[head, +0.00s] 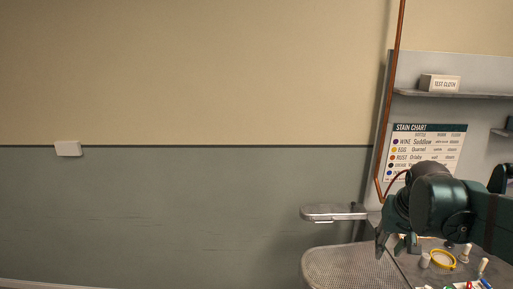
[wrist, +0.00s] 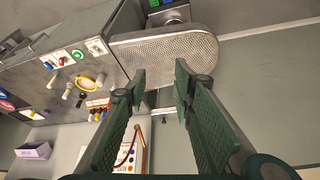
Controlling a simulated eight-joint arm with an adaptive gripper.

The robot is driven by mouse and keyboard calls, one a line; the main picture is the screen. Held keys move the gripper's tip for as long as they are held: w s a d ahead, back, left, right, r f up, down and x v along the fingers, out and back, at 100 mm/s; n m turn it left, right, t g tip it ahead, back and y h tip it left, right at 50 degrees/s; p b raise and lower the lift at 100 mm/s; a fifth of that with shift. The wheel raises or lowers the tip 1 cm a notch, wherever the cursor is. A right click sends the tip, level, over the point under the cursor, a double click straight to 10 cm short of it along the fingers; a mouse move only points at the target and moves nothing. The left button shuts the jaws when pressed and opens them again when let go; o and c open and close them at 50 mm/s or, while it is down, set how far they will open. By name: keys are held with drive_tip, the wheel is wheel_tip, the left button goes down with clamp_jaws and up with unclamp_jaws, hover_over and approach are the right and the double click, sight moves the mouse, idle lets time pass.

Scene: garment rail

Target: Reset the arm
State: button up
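My gripper (head: 388,243) hangs at the lower right of the head view, fingers pointing down in front of the workbench. In the wrist view my gripper (wrist: 160,85) has its two green-padded fingers apart, with nothing held between them. Beyond the fingertips lies a grey perforated board with a rounded end (wrist: 190,45). My arm reaches in from the right edge of the head view and hides part of the bench.
A perforated board (head: 340,268) and a smaller raised board (head: 330,213) stand left of my gripper. The bench holds a yellow ring (head: 443,259) and small bottles. Behind are a stain chart (head: 425,150), a copper pipe (head: 392,90) and a shelf (head: 450,94) with a box.

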drive_tip(key=s+a+f+n+t+y, duration=0.1)
drive_tip(key=s+a+f+n+t, duration=0.2)
drive_tip(key=s+a, duration=1.1)
drive_tip(key=shift+s+a+f, duration=0.35)
drive_tip(key=shift+a+f, duration=0.55)
drive_tip(key=shift+a, duration=0.2)
